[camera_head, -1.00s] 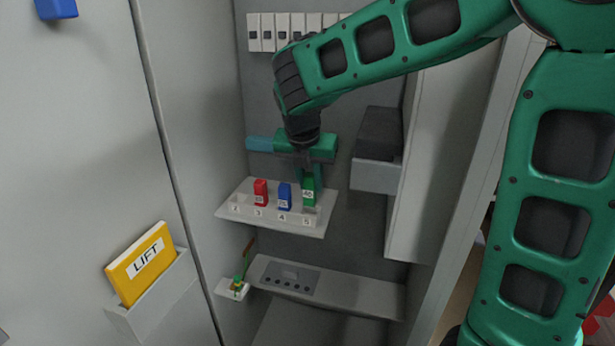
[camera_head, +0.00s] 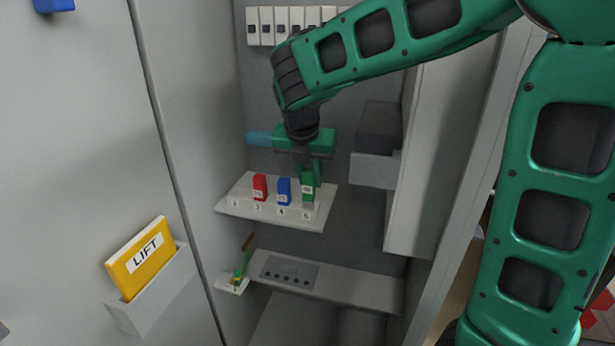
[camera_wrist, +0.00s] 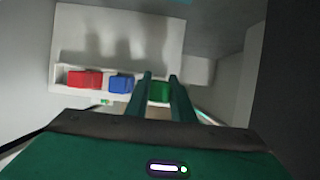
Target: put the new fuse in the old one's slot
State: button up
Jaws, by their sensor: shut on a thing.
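My gripper (camera_head: 309,178) reaches down over the right end of a white rack (camera_head: 232,208) in the cabinet. Its fingers are shut on the upright green fuse (camera_head: 307,188) behind the label 5. In the wrist view the green fuse (camera_wrist: 159,91) sits between the two fingers. It appears seated in the rack, but its base is too small to judge. A red fuse (camera_head: 260,187) and a blue fuse (camera_head: 284,191) stand to its left, behind labels 3 and 4. The leftmost place has no fuse showing. I cannot tell which fuse is new or old.
A small white ledge (camera_head: 230,286) at lower left holds a small green and yellow thing with a brown stick. A grey panel (camera_head: 290,272) lies below the rack. A grey box (camera_head: 375,168) juts out at right. White switches (camera_head: 266,26) line the top.

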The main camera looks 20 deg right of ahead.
jog(key=shift+f, duration=0.1)
jog(key=shift+f, duration=0.6)
jog(key=shift+f, duration=0.55)
jog(key=shift+f, duration=0.1)
jog(key=shift+f, duration=0.35)
jog(key=o, duration=1.1)
jog(key=shift+c, duration=0.2)
